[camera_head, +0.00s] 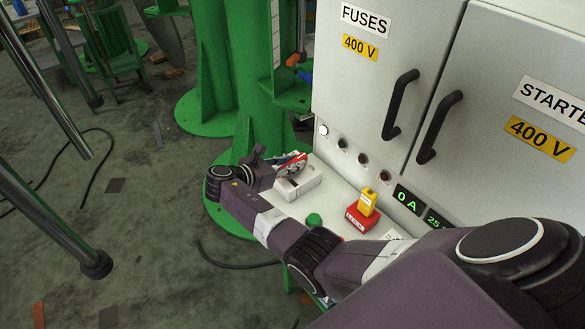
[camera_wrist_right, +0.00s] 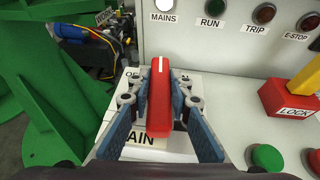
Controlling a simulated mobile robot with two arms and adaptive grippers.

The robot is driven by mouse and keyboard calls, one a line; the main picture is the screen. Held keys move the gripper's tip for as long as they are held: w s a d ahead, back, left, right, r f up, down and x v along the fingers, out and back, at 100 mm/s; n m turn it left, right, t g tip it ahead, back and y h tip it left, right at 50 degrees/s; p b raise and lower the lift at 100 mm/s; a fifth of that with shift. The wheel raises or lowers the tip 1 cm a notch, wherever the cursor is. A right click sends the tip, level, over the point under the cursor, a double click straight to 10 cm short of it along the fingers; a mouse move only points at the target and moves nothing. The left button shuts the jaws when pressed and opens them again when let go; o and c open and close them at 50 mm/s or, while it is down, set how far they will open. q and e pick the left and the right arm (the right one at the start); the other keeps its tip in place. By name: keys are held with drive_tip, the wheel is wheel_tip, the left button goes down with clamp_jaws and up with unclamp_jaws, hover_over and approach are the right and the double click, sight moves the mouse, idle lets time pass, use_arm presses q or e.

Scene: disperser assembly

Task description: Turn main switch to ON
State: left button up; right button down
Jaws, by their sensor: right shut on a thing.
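The main switch has a red handle (camera_wrist_right: 159,105) with a white line at its far end. It sits on a white box (camera_head: 298,187) at the left end of the panel desk. My right gripper (camera_wrist_right: 161,88) is shut on the handle, one blue-padded finger on each side. In the right wrist view the handle points almost straight away from me. The fingers hide most of the plate lettering; only part of "MAIN" and an "O" show. In the head view my right gripper (camera_head: 287,164) is at the switch, partly hidden by its wrist. My left gripper is not in view.
Right of the switch are a green button (camera_wrist_right: 267,157) and a red LOCK block (camera_head: 361,217) with a yellow top. Behind stands the grey cabinet (camera_head: 355,85) with black handles. The MAINS lamp (camera_wrist_right: 165,6) looks white; RUN, TRIP and E-STOP lamps look dark.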

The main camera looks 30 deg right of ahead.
drive_tip(key=shift+m+g+b, duration=0.6)
drive_tip(key=shift+g, duration=0.1)
drive_tip(key=c, duration=1.8)
unclamp_jaws()
drive_tip(key=shift+d, duration=0.1)
drive_tip(key=shift+o, duration=0.2)
drive_tip(key=v, duration=1.2)
drive_tip(key=shift+f, duration=0.1)
